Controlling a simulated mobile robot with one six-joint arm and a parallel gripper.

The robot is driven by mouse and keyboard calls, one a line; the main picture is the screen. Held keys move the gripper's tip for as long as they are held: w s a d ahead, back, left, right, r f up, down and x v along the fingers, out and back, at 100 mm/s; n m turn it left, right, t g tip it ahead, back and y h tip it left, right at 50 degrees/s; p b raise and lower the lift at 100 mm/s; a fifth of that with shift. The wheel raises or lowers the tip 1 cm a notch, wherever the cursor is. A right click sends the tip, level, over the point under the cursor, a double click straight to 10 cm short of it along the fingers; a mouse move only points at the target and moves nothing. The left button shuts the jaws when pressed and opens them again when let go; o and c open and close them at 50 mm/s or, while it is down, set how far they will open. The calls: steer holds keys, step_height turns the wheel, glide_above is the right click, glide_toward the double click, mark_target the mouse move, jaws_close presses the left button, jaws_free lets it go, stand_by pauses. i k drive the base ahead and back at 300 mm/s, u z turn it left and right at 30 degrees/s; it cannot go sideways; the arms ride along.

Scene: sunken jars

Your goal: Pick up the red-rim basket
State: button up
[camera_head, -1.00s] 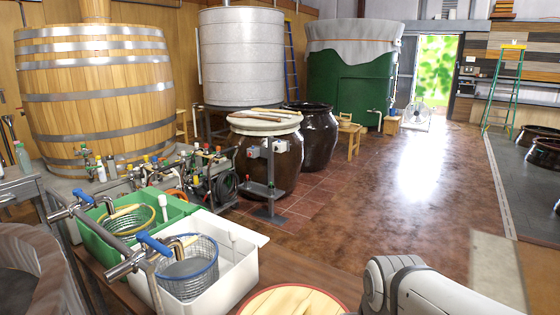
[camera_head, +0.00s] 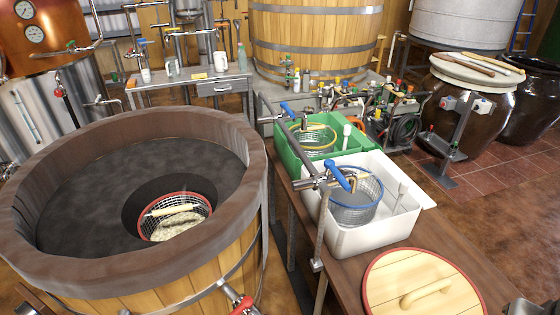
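The red-rim basket (camera_head: 148,222) is a round wire-mesh basket with a red rim. It sits down in a dark round opening inside the large wooden vat (camera_head: 90,262) at the left. A pale handle or stick (camera_head: 172,209) lies across its upper part, and a pale, lumpy mass (camera_head: 180,224) shows inside it. The basket's lower part is hidden. My gripper is not in view, so I cannot see whether it is open or shut.
A blue-rim basket (camera_head: 352,212) sits in a white sink (camera_head: 398,228) and a yellow-rim basket (camera_head: 316,142) in a green sink (camera_head: 350,158), both under taps. A round wooden lid (camera_head: 405,272) lies on the brown counter (camera_head: 462,258). The vat's thick rim surrounds the basket's opening.

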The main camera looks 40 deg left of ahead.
mark_target(169, 228)
steer(key=u, duration=0.8)
steer(key=k, duration=1.7)
steer(key=u, duration=1.1)
steer(key=i, duration=1)
steer(key=z, duration=1.75)
